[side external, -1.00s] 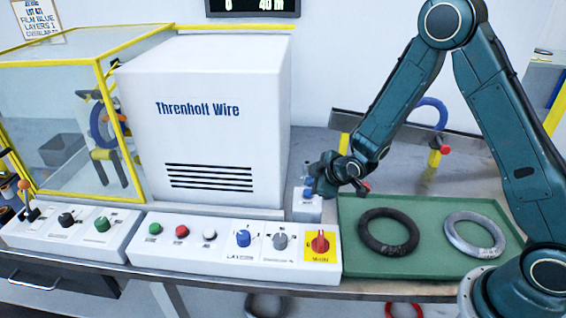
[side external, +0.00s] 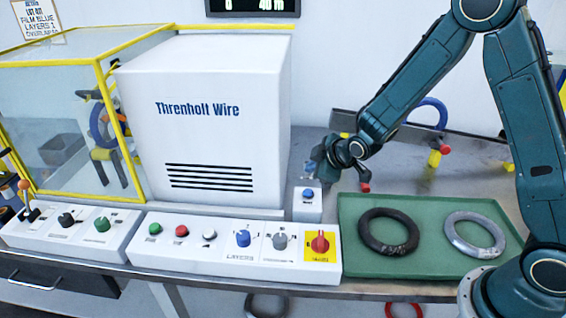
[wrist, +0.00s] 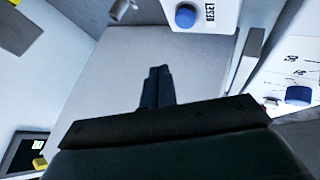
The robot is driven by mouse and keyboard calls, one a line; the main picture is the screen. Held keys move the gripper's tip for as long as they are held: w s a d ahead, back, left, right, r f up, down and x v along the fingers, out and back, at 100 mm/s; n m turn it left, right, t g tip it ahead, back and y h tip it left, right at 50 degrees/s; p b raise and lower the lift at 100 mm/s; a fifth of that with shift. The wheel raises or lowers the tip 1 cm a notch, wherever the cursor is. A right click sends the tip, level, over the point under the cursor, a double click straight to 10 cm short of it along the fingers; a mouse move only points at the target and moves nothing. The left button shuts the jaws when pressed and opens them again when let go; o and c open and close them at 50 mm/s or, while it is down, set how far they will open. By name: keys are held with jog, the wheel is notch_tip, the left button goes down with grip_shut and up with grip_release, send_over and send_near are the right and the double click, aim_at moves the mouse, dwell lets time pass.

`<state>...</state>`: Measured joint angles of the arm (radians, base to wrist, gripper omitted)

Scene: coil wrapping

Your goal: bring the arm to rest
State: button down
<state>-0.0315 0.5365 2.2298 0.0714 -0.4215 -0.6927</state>
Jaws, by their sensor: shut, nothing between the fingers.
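My gripper (side external: 316,170) is in the side external view, at the right of the white Threnholt Wire cabinet (side external: 205,120). It hangs a little above and behind a small white box with a blue knob (side external: 308,194). In the wrist view my gripper (wrist: 157,72) shows its dark fingers together with nothing between them. The blue button beside the word RESET (wrist: 186,16) is at the top of the wrist view, apart from the fingers.
A green tray (side external: 428,267) holds a black ring (side external: 388,216) and a grey ring (side external: 474,213). A control panel with a red switch (side external: 320,242) runs along the front edge. A blue ring (side external: 440,110) and red-tipped yellow posts (side external: 436,156) stand behind. A yellow-framed enclosure (side external: 100,95) is at left.

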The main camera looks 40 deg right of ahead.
dwell(0.4)
jog(key=s+r+m, duration=0.2)
jog(key=s+r, duration=0.3)
jog(key=r, duration=0.4)
jog(key=s+r+m+g, duration=0.1)
jog(key=s+r+m, duration=0.2)
jog(key=s, duration=1)
jog(key=s+r+m+g, duration=0.2)
jog(key=s+r, duration=0.6)
jog(key=s, duration=0.6)
jog(key=shift+r+m+g, duration=0.2)
jog(key=shift+m+g, duration=0.1)
jog(key=shift+m, duration=0.4)
jog(key=shift+a, duration=0.1)
